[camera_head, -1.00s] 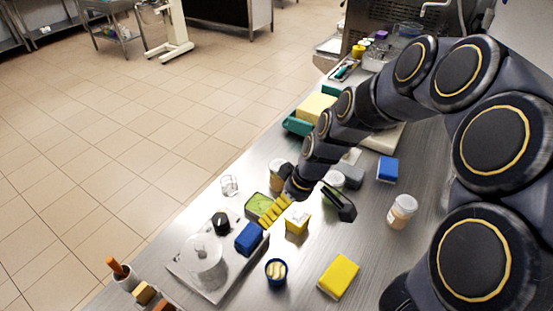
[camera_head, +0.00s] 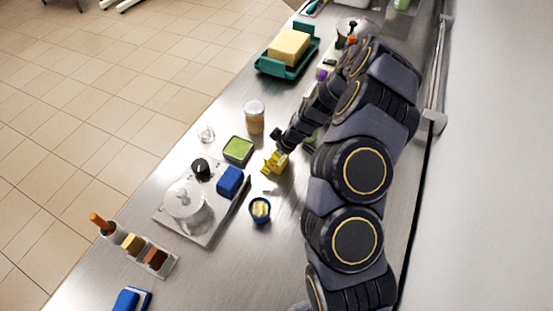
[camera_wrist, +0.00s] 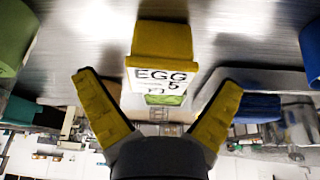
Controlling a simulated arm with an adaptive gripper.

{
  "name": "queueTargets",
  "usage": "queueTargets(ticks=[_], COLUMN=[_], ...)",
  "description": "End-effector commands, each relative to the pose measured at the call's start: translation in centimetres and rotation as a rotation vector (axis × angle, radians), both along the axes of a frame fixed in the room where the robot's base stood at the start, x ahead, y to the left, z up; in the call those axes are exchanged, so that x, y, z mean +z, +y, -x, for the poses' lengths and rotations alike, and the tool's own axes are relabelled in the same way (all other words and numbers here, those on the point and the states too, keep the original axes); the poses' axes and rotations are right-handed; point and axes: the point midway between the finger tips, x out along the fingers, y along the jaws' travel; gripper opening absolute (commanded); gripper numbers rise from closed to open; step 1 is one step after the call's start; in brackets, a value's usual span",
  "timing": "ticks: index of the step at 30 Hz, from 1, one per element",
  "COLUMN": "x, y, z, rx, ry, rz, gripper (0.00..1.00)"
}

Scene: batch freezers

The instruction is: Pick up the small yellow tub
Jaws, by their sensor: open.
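The small yellow tub (camera_wrist: 165,42) shows in the wrist view, with a white label reading "EGG" and "5" facing me. My gripper (camera_wrist: 158,80) is open, with one yellow-padded finger on each side of the tub's line. The tub stands ahead of and between the fingertips, with visible gaps on both sides; I see no contact. In the head view, my gripper (camera_head: 273,164) is low over the steel counter, and the tub's yellow merges with the fingers, so I cannot separate them clearly there.
A blue box (camera_head: 230,181) and a white lidded pot (camera_head: 183,202) stand on a plate left of my gripper. A green-topped tub (camera_head: 238,150), a jar (camera_head: 254,116) and a blue cup (camera_head: 260,210) are near. A teal dish (camera_head: 272,68) holds a yellow block.

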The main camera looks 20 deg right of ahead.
Motion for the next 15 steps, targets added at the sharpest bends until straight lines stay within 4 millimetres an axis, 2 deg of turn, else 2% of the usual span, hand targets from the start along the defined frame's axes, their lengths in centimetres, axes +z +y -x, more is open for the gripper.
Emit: queueTargets(ticks=[4,12,13,14,15], x=[-1.5,-1.7,-1.7,-1.7,-1.7], y=[0.4,0.4,0.4,0.4,0.4], z=[-0.5,-0.6,-0.6,-0.6,-0.6], rx=[-0.002,-0.002,-0.002,-0.002,-0.002], ry=[-0.001,-0.001,-0.001,-0.001,-0.001], rz=[-0.001,-0.001,-0.001,-0.001,-0.001], gripper=[0.95,0.95,0.88,0.75,0.58])
